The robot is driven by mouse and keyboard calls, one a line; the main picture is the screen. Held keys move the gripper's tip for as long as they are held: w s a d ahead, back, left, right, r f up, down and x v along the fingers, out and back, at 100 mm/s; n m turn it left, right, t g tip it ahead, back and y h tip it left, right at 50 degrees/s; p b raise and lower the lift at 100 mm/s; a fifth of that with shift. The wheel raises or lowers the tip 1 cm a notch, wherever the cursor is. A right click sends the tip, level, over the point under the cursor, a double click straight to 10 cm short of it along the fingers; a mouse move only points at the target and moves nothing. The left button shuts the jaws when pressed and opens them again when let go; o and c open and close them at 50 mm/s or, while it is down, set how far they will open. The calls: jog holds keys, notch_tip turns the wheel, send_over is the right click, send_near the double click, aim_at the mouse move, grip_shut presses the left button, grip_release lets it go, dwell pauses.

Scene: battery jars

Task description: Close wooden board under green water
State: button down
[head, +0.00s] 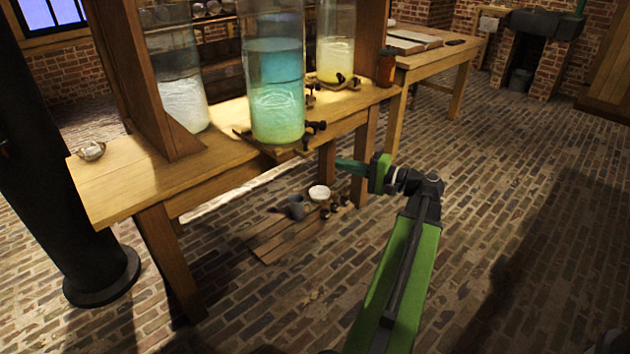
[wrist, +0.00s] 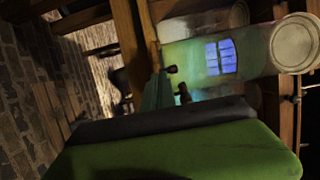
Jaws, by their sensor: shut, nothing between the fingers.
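The tall glass jar of green and blue-green water (head: 277,115) stands at the front edge of the wooden table. A thin wooden board (head: 287,152) shows under it and juts a little past the table edge, with small dark knobs beside it. My gripper (head: 340,163) is shut and empty. In the head view its teal fingertips are below and right of that jar, by the table's front edge. In the wrist view my gripper (wrist: 158,80) points up toward the table, and the green jar (wrist: 195,60) lies sideways in the picture beyond it. Contact with the board cannot be told.
The table (head: 130,180) also holds a jar of cloudy water (head: 180,95), a jar of yellow liquid (head: 335,55), a brown bottle (head: 386,68) and a small dish (head: 91,151). A low slatted rack (head: 280,240) with a mug and bowl sits beneath. The brick floor on the right is open.

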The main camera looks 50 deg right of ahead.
jog(key=s+d+t+h, duration=0.1)
jog(key=s+d, duration=0.2)
jog(key=x, duration=1.4)
jog(key=shift+r+m+p, duration=0.25)
jog(key=shift+m+p, duration=0.05)
jog(key=shift+m, duration=0.1)
jog(key=shift+a, duration=0.15)
